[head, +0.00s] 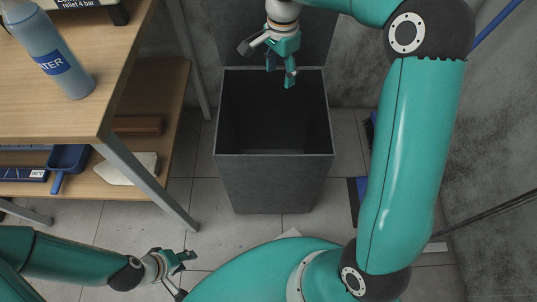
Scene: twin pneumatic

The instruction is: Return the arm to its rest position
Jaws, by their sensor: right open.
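My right arm (408,150) comes in from the right and reaches up and over to the far side of the bin. My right gripper (281,70) points down at the back rim of the grey bin (275,185), with its fingers apart and nothing seen between them. My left arm (75,255) comes in low from the left. My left gripper (183,262) is low in the picture, in front of the bin and to its left. It is small and seen from above, so its jaw opening is unclear. I see nothing held in it.
A wooden bench (75,118) stands at the left with a water bottle (50,50) on it. Its lower shelf holds a blue dustpan (68,160). The open bin looks dark and empty inside. A concrete wall (490,150) closes the right side. Tiled floor is free between bench and bin.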

